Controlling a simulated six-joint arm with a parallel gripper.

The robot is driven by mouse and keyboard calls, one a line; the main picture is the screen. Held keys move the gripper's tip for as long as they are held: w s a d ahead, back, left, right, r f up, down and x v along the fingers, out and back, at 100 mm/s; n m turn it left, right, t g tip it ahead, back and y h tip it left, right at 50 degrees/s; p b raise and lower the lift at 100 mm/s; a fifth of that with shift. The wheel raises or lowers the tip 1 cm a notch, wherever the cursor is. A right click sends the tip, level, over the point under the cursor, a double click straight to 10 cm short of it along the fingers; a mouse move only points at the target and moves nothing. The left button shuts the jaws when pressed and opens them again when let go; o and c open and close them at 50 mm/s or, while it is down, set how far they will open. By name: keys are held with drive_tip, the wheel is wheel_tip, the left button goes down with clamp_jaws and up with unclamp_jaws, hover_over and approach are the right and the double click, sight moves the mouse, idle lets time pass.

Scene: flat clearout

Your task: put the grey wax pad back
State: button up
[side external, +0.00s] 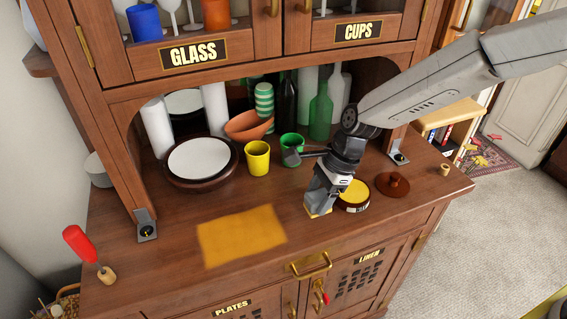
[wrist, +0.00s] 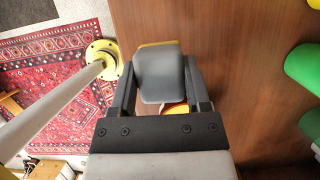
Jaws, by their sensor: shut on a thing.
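The grey wax pad (wrist: 160,78) is a rounded grey block with a thin yellow edge along its far side in the wrist view. My gripper (wrist: 158,70) is shut on it, one finger on each side. I cannot tell whether the pad touches the wood. An open round tin (side external: 354,192) of yellow wax stands just right of my gripper; part of it shows behind the pad in the wrist view.
A yellow-orange patch (side external: 240,236) lies on the counter (side external: 170,240) to the left. A brown knobbed lid (side external: 392,185) lies right of the tin. Yellow (side external: 257,158) and green (side external: 292,147) cups, stacked plates (side external: 199,160) and bottles (side external: 321,112) stand behind. A red-handled tool (side external: 84,247) is at far left.

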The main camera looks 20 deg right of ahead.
sight(315, 207)
drive_tip(key=shift+w+f, duration=0.1)
drive_tip(key=shift+w+a+f, duration=0.1)
drive_tip(key=shift+w+f, duration=0.05)
drive_tip(key=shift+f, duration=1.6)
drive_tip(key=shift+f, duration=0.1)
drive_tip(key=o, duration=1.1)
drive_tip(key=v, duration=1.2)
